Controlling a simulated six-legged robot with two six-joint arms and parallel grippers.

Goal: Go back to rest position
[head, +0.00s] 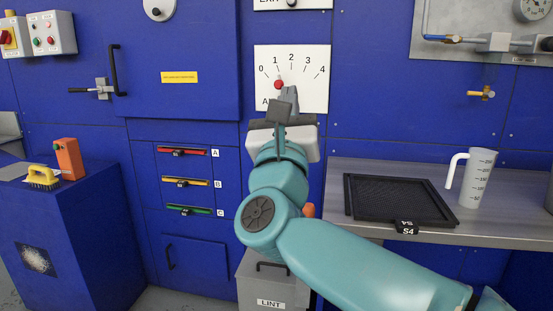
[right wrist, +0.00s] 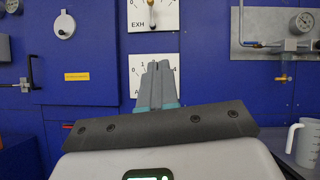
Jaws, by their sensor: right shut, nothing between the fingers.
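My right arm reaches in from the bottom right of the head view. My right gripper (head: 288,98) is shut and empty, in front of the lower part of a white dial plate (head: 312,60) marked 0 to 4. A red knob (head: 279,85) shows just beside the fingertips; I cannot tell whether they touch it. In the right wrist view the closed fingers (right wrist: 156,85) point at the same plate, covering much of it. My left gripper is in neither view.
A grey bench (head: 500,190) at right holds a black mesh tray (head: 400,198) and a clear jug (head: 474,178). A lint box (head: 272,285) stands below my arm. A blue cabinet (head: 75,230) at left carries a yellow brush (head: 43,177) and an orange object (head: 69,158).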

